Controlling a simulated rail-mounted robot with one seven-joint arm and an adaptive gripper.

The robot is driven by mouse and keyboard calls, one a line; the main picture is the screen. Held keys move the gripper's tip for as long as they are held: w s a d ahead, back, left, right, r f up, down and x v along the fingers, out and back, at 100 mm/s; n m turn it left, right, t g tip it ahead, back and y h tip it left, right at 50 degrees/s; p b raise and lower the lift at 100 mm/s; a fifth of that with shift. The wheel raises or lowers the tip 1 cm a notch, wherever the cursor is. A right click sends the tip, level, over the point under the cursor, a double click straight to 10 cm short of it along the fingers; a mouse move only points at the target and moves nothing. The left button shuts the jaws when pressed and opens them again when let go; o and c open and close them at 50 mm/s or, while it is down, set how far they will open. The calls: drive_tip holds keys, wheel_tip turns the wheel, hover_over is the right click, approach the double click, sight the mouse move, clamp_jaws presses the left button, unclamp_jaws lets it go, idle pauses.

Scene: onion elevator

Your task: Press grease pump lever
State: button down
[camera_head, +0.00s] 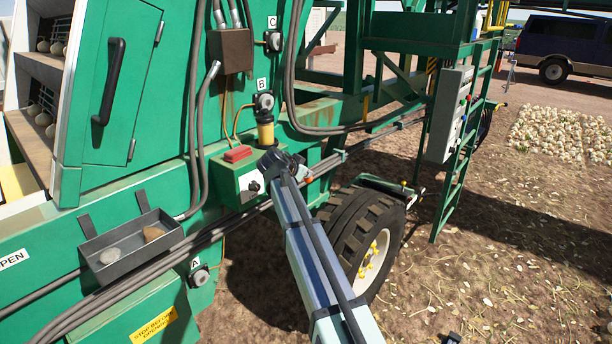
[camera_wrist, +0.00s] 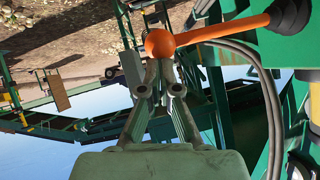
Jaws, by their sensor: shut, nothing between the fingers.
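In the wrist view an orange lever (camera_wrist: 225,30) with a round ball end (camera_wrist: 160,42) runs left from a black rubber boot (camera_wrist: 292,15). My gripper (camera_wrist: 160,72) is shut with nothing between its fingers. Its fingertips are right at the ball end, overlapping it in the picture; I cannot tell whether they touch. In the head view the dark end of my arm is in front of the green machine, beside a green box (camera_head: 224,180) with a red block (camera_head: 238,154) on top.
Above the box is a fitting marked B (camera_head: 264,102) with a yellow cylinder (camera_head: 266,133). Hoses (camera_head: 194,110) run down the machine. A small metal tray (camera_head: 130,246) is at left, a tyre (camera_head: 360,230) below right, and a grey control cabinet (camera_head: 448,115) stands by a ladder.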

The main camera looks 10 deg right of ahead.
wheel_tip(320, 180, down, 8)
drive_tip(key=m+t+y+b, duration=0.1)
drive_tip(key=m+t+b, duration=0.1)
drive_tip(key=b, duration=1.2)
drive_tip(key=shift+b, duration=0.4)
drive_tip(key=shift+a+f+y, duration=0.1)
drive_tip(key=shift+f+y, duration=0.05)
drive_tip(key=shift+y, duration=0.15)
drive_tip(key=d+r+b+v, duration=0.1)
drive_tip(key=d+v, duration=0.1)
drive_tip(key=v, duration=1.1)
drive_tip(key=shift+s+d+r, duration=0.25)
